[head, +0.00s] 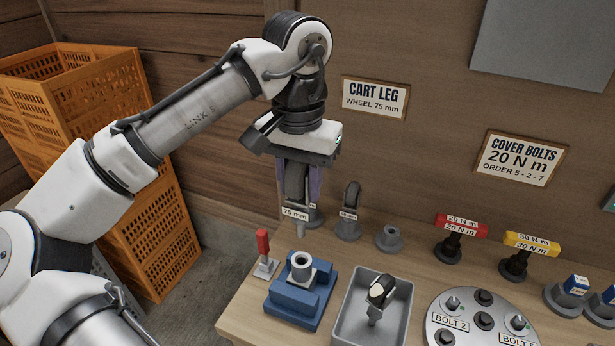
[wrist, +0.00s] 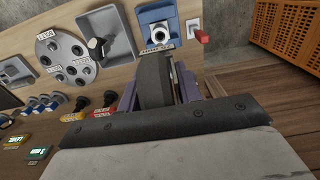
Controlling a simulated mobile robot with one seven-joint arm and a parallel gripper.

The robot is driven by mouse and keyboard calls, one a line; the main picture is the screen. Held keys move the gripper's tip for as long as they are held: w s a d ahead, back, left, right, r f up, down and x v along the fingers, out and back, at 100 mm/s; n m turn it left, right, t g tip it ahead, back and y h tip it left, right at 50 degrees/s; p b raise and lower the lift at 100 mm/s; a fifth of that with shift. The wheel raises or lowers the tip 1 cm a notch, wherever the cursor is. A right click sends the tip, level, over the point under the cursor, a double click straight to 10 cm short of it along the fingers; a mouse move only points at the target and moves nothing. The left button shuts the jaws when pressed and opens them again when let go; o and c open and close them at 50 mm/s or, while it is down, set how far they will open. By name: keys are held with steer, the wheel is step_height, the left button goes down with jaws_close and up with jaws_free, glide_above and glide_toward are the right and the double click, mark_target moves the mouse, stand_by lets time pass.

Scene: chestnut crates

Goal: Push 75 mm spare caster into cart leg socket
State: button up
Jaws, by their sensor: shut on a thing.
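My gripper (head: 298,203) is shut on a caster (head: 295,182) with a dark wheel and a "75 mm" label, its stem pointing down. The wheel also shows between the purple fingers in the wrist view (wrist: 154,88). The caster hangs above the bench, behind the blue fixture as the head view shows it. The cart leg socket (head: 302,261) is a grey ring facing up in the blue fixture (head: 301,298); it also shows in the wrist view (wrist: 162,36). The stem is apart from the socket. The wrist view hides the stem tip.
A red-handled clamp (head: 263,246) stands left of the fixture. A grey tray (head: 408,309) holding another caster lies right of it. A second caster (head: 351,198) and an empty round holder (head: 390,238) stand behind. Torque tools and a bolt plate (head: 455,325) are further right.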

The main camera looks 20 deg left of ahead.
steer(key=shift+p, duration=0.35)
steer(key=b, duration=0.4)
glide_above(301, 236)
steer(key=shift+w+a+f, duration=0.1)
steer(key=shift+w+f, duration=0.1)
steer(key=shift+f, duration=1.25)
steer(key=shift+w+a+f, duration=0.1)
steer(key=shift+w+f, duration=0.05)
steer(key=shift+f, duration=1.3)
steer(key=shift+p, duration=1.25)
steer(key=shift+f+b, duration=1.55)
steer(key=shift+f, duration=1.25)
steer(key=o, duration=1.3)
steer(key=shift+c, duration=0.2)
step_height(301, 236, up, 14)
steer(key=shift+f+b, duration=0.1)
steer(key=shift+b, duration=0.2)
